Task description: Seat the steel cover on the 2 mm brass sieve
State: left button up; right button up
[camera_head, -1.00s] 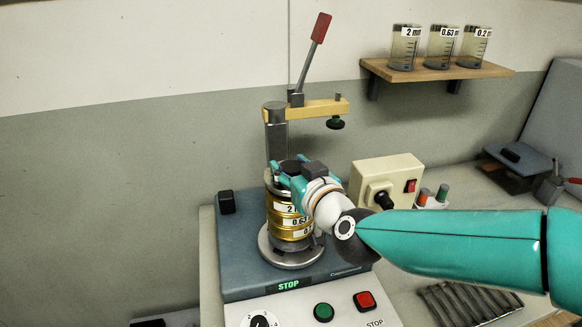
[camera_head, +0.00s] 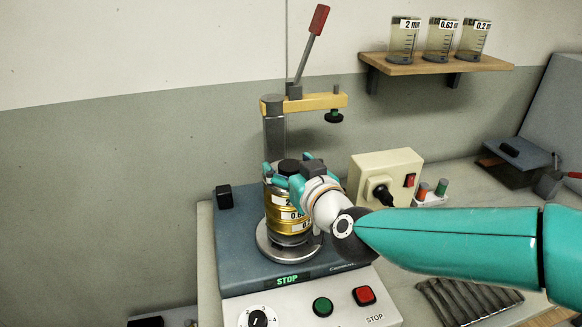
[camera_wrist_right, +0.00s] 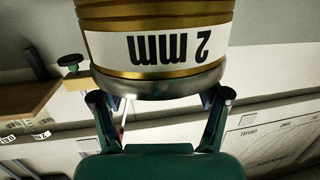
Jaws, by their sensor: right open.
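The steel cover with its black knob (camera_head: 289,166) sits on top of the brass sieve stack. In the right wrist view the cover shows upside down as a steel band (camera_wrist_right: 165,86) against the 2 mm brass sieve (camera_wrist_right: 160,14), with no clear gap. The 2 mm sieve (camera_head: 281,199) is the top one, above those labelled 0.63 and 0.2. My right gripper (camera_head: 282,179) is at the cover from the right. Its fingers (camera_wrist_right: 160,100) are open, one on each side of the steel band; contact is unclear. My left gripper is out of view.
The stack stands on a grey shaker (camera_head: 236,262) reading STOP. A yellow clamp arm (camera_head: 318,101) with a red lever is above, to the right of its post. A cream box (camera_head: 378,170) stands behind my right arm. Labelled jars stand on a wall shelf (camera_head: 430,66).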

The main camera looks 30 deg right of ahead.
jog(key=shift+s, duration=0.15)
jog(key=s+a+r, duration=0.1)
jog(key=s, duration=1)
jog(key=shift+s+r, duration=0.25)
jog(key=shift+r, duration=0.1)
